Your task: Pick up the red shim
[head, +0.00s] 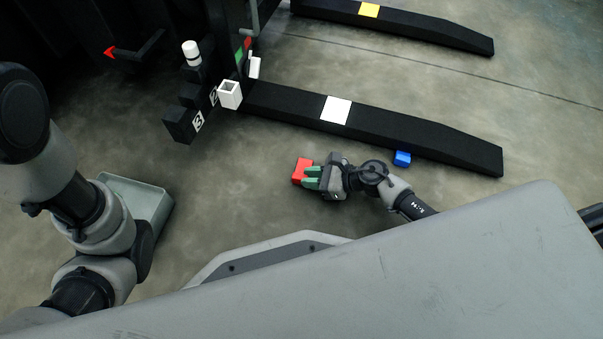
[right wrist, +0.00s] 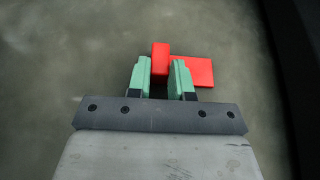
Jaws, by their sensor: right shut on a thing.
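The red shim (head: 301,169) is at the tips of my right gripper (head: 312,178) in the head view, low over or on the grey floor. In the right wrist view the red shim (right wrist: 192,71) shows an upright part between the green fingers of my right gripper (right wrist: 161,76) and a flat part reaching to the right behind the right finger. The fingers are shut on the upright part. I cannot tell whether the shim touches the floor. My left arm comes in at the left of the head view, but its gripper is not in view.
A black fork (head: 430,137) with a white square (head: 336,110) lies beyond the right gripper. A blue block (head: 402,158) sits at its near edge. A grey-green bin (head: 150,200) stands at the left by my left arm. A black rack (head: 180,124) with numbered steps is at upper left.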

